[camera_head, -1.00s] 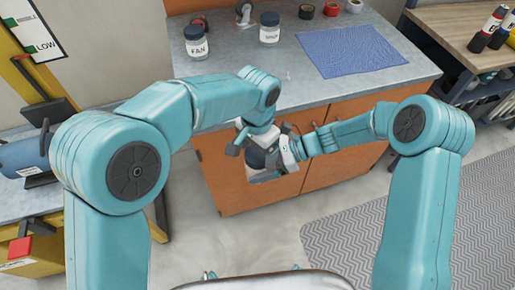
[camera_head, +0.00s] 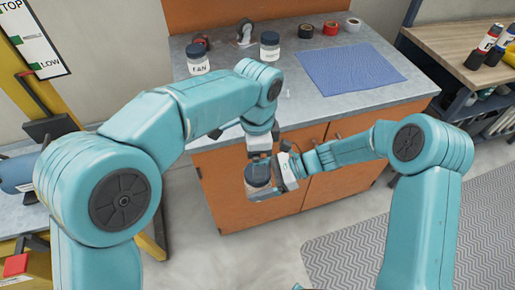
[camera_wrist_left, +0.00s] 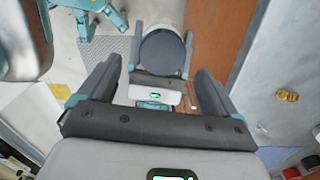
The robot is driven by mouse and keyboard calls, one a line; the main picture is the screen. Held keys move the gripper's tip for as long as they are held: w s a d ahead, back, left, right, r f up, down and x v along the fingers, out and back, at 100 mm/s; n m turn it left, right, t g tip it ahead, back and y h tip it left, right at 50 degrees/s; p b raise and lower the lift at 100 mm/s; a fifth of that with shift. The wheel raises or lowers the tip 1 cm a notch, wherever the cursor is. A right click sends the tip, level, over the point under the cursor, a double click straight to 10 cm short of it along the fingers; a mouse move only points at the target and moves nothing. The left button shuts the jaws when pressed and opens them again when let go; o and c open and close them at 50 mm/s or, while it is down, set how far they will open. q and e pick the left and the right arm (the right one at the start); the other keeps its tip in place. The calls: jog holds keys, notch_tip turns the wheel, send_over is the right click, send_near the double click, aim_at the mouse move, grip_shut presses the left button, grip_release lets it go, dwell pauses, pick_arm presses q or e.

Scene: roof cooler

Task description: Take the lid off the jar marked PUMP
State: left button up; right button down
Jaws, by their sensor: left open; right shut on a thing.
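A clear jar with a dark lid (camera_head: 257,173) is held in front of the orange cabinet, below counter height. Its label is not readable here. My right gripper (camera_head: 270,187) is shut on this jar from the right. My left gripper (camera_head: 260,153) hangs just above the lid in the head view. In the left wrist view my left gripper (camera_wrist_left: 156,68) is open and empty, and the round dark lid (camera_wrist_left: 162,53) shows beyond and between its fingers, apart from them.
On the grey counter (camera_head: 300,108) stand a jar marked FAN (camera_head: 198,65) and another dark-lidded jar (camera_head: 270,50). A blue mat (camera_head: 350,70), tape rolls (camera_head: 330,28) and a caster (camera_head: 246,34) lie there too. The orange cabinet (camera_head: 225,200) is close behind the held jar.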

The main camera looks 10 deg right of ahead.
pick_arm(q)
jog(key=r+m, duration=0.1)
jog(key=m, duration=0.1)
jog(key=shift+w+r+m, duration=0.1)
jog(key=shift+m, duration=0.2)
jog(key=shift+d+r, duration=0.1)
jog(key=shift+r, duration=0.15)
notch_tip(320, 180, down, 8)
jog(key=shift+r, duration=0.2)
jog(key=c, duration=1.1)
jog(key=n, duration=1)
jog(key=shift+r, duration=0.1)
